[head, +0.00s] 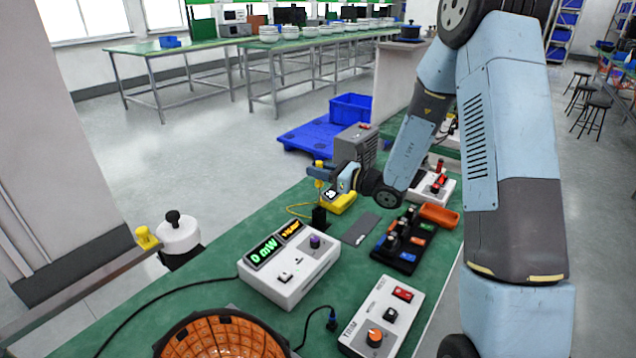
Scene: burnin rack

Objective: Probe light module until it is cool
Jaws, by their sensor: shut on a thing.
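My gripper (321,174) is above the green bench, left of its middle, and is shut on a yellow probe-like thing (319,165). The fingers hide part of this thing. A small black upright block (319,217) stands on the bench below the gripper; I cannot tell whether the held thing touches it. A yellow box (341,203) with a yellow cable lies beside it. I cannot tell which one is the light module. A white meter (289,281) shows "0 mW" in green and orange text beside it.
A white box marked TRIM (372,335), with an orange knob, is at the front right. An orange-lined bowl (222,338) is at the front left. An orange bin (440,216) and a red-switched white box (432,187) stand farther back. A dark flat plate (361,229) lies mid-bench.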

